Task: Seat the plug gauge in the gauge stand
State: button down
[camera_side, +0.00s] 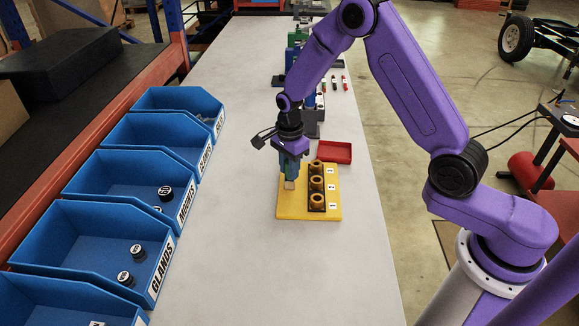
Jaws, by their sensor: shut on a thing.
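A yellow base plate (284,209) lies on the grey bench and bears a dark block (324,191) with several orange-brown rings in a row, beside labels 1, 2 and 3. I take this to be the gauge stand. My gripper (290,180) points down over the left part of the plate, left of the rings. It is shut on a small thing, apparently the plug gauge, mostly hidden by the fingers. A pale patch shows at the fingertips. I cannot tell whether it touches the plate.
A red tray (335,152) sits just behind the plate. Blue bins (96,238) with small black parts line the left edge. Green and grey fixtures (297,45) stand further back. The bench in front of the plate is clear.

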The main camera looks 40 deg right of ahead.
jog(key=c, duration=0.9)
grip_release()
jog(key=shift+f, duration=0.15)
notch_tip(320, 180, up, 12)
jog(key=shift+r, duration=0.2)
jog(key=shift+s+a, duration=0.1)
